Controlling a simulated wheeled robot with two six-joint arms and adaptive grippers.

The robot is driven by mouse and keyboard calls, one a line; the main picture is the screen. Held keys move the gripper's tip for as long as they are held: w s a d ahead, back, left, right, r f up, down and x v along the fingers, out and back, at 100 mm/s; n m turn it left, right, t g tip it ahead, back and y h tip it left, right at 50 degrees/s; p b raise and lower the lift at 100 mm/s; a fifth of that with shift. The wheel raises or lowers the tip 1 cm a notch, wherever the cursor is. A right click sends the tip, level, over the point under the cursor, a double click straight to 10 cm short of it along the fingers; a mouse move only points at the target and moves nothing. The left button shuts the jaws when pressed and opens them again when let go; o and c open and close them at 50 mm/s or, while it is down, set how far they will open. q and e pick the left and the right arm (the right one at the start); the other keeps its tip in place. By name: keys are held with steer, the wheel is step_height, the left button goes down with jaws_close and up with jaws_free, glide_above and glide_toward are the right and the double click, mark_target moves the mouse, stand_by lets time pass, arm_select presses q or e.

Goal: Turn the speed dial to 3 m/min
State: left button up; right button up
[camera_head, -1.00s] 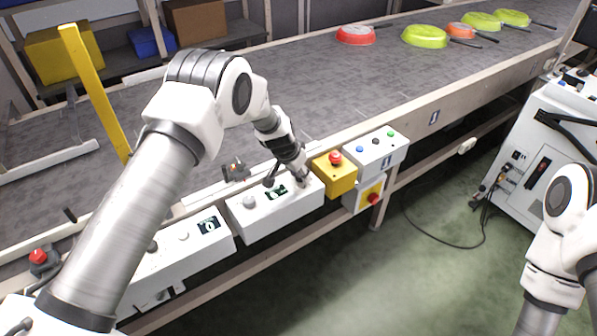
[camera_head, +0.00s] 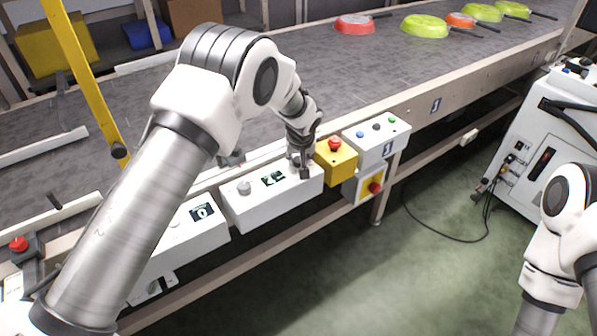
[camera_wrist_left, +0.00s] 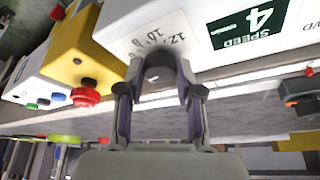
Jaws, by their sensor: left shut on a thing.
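My left gripper (camera_head: 304,172) points down at the right end of the white control box (camera_head: 245,213). In the left wrist view its fingers (camera_wrist_left: 160,90) are shut on the dark speed dial (camera_wrist_left: 158,72), one on each side. The printed numbers 8, 10 and 12 show beside the dial; the rest of the scale and the pointer are hidden or unclear. The dark green speed display (camera_wrist_left: 248,24) appears upside down there and reads 4. It also shows in the head view (camera_head: 273,178), too small to read surely. My right gripper is outside the frames.
A yellow box with a red button (camera_head: 335,150) stands close right of the gripper, beside a white button box (camera_head: 377,141). Another white box with a display (camera_head: 186,240) is at left. Pans (camera_head: 425,26) lie on the grey conveyor (camera_head: 330,75) behind.

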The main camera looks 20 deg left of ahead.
arm_select(q)
steer(key=n+b, duration=0.2)
steer(key=b, duration=0.1)
steer(key=shift+d+f+g+y, duration=0.1)
steer(key=shift+f+g+y, duration=0.2)
steer(key=shift+f+y, duration=0.1)
steer(key=shift+r+n+b, duration=0.1)
steer(key=shift+n+b, duration=0.25)
steer(key=shift+n, duration=0.25)
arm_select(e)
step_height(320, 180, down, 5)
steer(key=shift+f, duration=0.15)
arm_select(q)
steer(key=o, duration=1.1)
steer(key=shift+o, duration=0.3)
steer(key=shift+w, duration=0.15)
steer(key=v, duration=1.2)
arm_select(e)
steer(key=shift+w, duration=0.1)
arm_select(q)
steer(key=shift+d, duration=0.1)
